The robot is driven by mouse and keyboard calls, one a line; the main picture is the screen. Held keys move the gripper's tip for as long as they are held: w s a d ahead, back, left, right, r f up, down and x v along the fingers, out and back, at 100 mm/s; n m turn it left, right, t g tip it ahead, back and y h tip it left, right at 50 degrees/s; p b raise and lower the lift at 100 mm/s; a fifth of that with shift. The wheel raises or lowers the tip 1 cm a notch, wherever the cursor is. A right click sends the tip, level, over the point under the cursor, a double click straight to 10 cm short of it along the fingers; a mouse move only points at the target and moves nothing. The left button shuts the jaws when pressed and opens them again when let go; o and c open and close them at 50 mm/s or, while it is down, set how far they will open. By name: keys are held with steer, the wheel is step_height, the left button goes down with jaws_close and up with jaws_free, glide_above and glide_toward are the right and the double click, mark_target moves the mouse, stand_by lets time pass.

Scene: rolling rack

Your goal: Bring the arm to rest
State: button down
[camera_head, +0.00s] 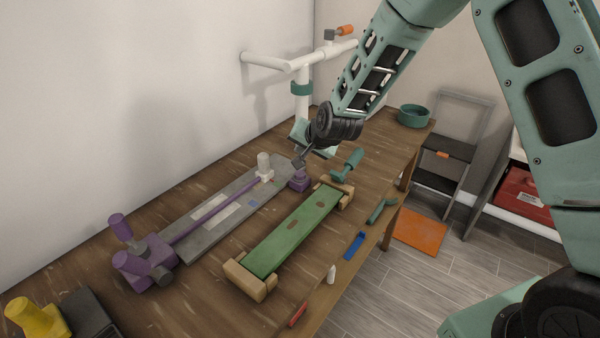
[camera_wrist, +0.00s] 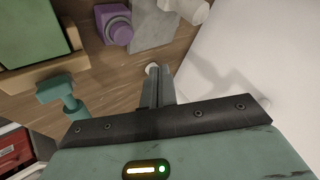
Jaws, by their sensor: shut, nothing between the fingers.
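My gripper (camera_head: 299,161) hangs over the far part of the wooden workbench, at the end of my teal arm. In the wrist view the gripper's two fingers (camera_wrist: 158,80) lie together with nothing between them. In the head view the fingertips are small and dark, just above the purple block (camera_head: 299,181) at the far end of the grey board. In the wrist view that purple block (camera_wrist: 116,26) is apart from the fingers, beyond them to the left. My arm reaches forward and down from the upper right.
The workbench (camera_head: 205,305) holds a grey board (camera_head: 220,232) with purple clamps (camera_head: 140,258), a green board (camera_head: 295,233) in wooden holders, and a teal-handled tool (camera_head: 347,165). White pipework (camera_head: 300,85) stands by the wall. A step stool (camera_head: 447,150) and red toolbox (camera_head: 524,195) stand right.

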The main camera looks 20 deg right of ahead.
steer(key=s+a+r+n+g+y, duration=0.1)
steer(key=s+a+r+n+g, duration=0.3)
steer(key=s, duration=0.7)
steer(key=s+a+r+n+g, duration=0.1)
steer(key=s+a+r+n, duration=0.25)
steer(key=s+a, duration=0.5)
steer(key=s+d+r+n+g+h, duration=0.1)
steer(key=s+d+n+g, duration=0.1)
steer(key=s, duration=0.9)
steer(key=s+d+r+n+g+h, duration=0.1)
steer(key=s+d+n, duration=0.3)
steer(key=s, duration=0.7)
steer(key=shift+n+g, duration=0.45)
steer(key=shift+g, duration=0.05)
steer(key=shift+w, duration=0.1)
